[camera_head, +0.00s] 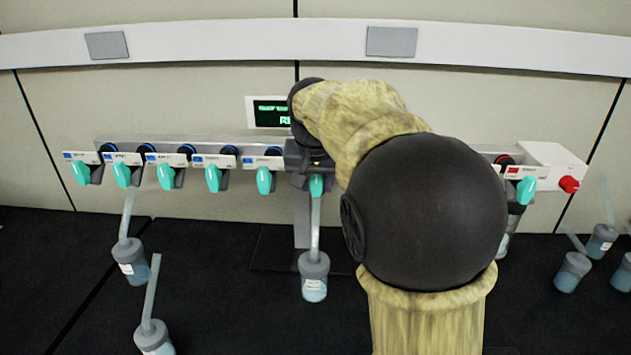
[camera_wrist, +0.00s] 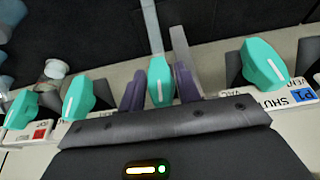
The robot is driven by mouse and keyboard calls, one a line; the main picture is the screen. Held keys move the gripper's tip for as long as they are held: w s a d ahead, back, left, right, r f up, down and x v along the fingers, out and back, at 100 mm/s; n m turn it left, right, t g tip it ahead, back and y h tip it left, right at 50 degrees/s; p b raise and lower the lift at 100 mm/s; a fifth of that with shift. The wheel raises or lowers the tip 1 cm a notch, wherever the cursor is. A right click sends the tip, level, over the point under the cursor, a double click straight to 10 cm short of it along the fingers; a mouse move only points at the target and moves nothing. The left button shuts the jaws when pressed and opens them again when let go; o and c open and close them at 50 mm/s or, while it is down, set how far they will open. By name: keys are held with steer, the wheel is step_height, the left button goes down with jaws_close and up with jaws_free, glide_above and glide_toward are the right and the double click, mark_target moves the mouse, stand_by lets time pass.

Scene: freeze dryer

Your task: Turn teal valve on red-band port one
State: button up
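My gripper (camera_wrist: 160,84) is at the valve row, and its two dark purple fingers stand on either side of one teal valve (camera_wrist: 160,82). The fingers are very close to the handle's sides; I cannot tell whether they press on it. This handle points down in the head view (camera_head: 316,185), above a tube with a flask. My gripper's body hides this port's label, so its band colour does not show. Blue labels lie on the ports left of it in the head view. A red label (camera_head: 512,170) marks the far-right port, with a teal valve (camera_head: 527,190).
Several teal valves (camera_head: 213,178) on blue-label ports line the rail to the left. A flask (camera_head: 314,277) hangs below my gripper. A red knob (camera_head: 569,184) is at the right end. A green-lit display (camera_head: 268,113) is partly hidden. My arm covers the ports right of my gripper.

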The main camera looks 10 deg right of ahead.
jaws_close()
steer(key=shift+y, duration=0.4)
steer(key=y+b, duration=0.1)
steer(key=m+t+y+b, duration=0.1)
steer(key=y+b, duration=0.1)
steer(key=shift+d+f, duration=0.2)
steer(key=t+y+b, duration=0.1)
steer(key=y+b, duration=0.1)
steer(key=b, duration=0.1)
steer(key=m+t+y+b, duration=0.1)
steer(key=y+b, duration=0.1)
steer(key=b, duration=0.2)
steer(key=shift+f+t+y, duration=0.2)
steer(key=shift+t+y, duration=0.1)
steer(key=y+b, duration=0.1)
steer(key=b, duration=0.1)
steer(key=shift+r+t+b, duration=0.1)
steer(key=shift+t+b, duration=0.2)
steer(key=shift+b, duration=0.05)
steer(key=shift+r+m+y+b, duration=0.1)
steer(key=shift+m+y+b, duration=0.25)
steer(key=shift+y, duration=0.15)
steer(key=shift+r, duration=0.15)
